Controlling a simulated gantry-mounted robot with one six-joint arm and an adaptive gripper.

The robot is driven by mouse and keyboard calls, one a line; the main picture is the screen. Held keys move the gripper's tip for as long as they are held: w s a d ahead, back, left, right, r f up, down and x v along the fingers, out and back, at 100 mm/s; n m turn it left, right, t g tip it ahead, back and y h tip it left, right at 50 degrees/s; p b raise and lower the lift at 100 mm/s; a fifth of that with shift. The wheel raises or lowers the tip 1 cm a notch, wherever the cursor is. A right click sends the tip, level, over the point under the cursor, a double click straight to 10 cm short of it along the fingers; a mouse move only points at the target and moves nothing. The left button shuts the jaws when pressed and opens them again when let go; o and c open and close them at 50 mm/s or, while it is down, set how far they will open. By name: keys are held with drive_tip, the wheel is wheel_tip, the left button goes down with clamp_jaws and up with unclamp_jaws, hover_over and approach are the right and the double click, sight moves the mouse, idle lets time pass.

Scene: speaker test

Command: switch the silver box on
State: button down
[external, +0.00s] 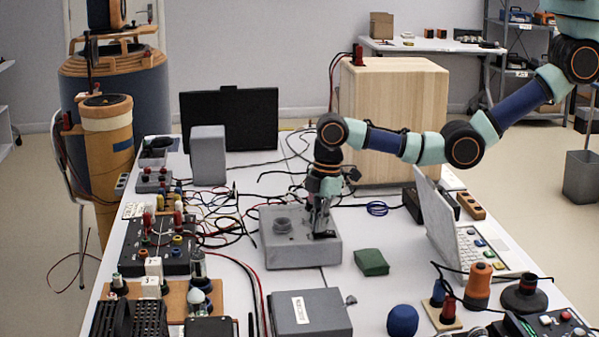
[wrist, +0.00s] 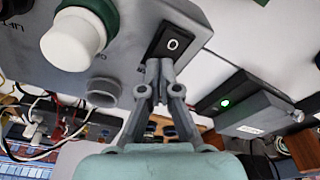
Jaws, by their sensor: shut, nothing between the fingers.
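The silver box (external: 285,254) is a flat grey case in the middle of the table, with a round knob on its top left. In the wrist view the box (wrist: 130,75) shows a white knob (wrist: 72,40) and a black rocker switch (wrist: 172,42) marked "0". My gripper (external: 321,232) is over the right part of the box, pointing down. In the wrist view its closed fingertips (wrist: 160,66) are at the near edge of the switch, empty. I cannot tell whether they touch it. The fingers partly hide the switch's lower edge.
A green cloth-like block (external: 371,262) lies right of the box, and a grey box (external: 310,313) sits in front. Wires and a black terminal board (external: 158,245) crowd the left. A white keyboard device (external: 465,235) stands right; a wooden cabinet (external: 395,120) stands behind.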

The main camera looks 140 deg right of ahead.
drive_tip(key=shift+f, duration=0.15)
wheel_tip(320, 180, up, 7)
drive_tip(key=p, duration=0.7)
drive_tip(key=shift+p, duration=0.3)
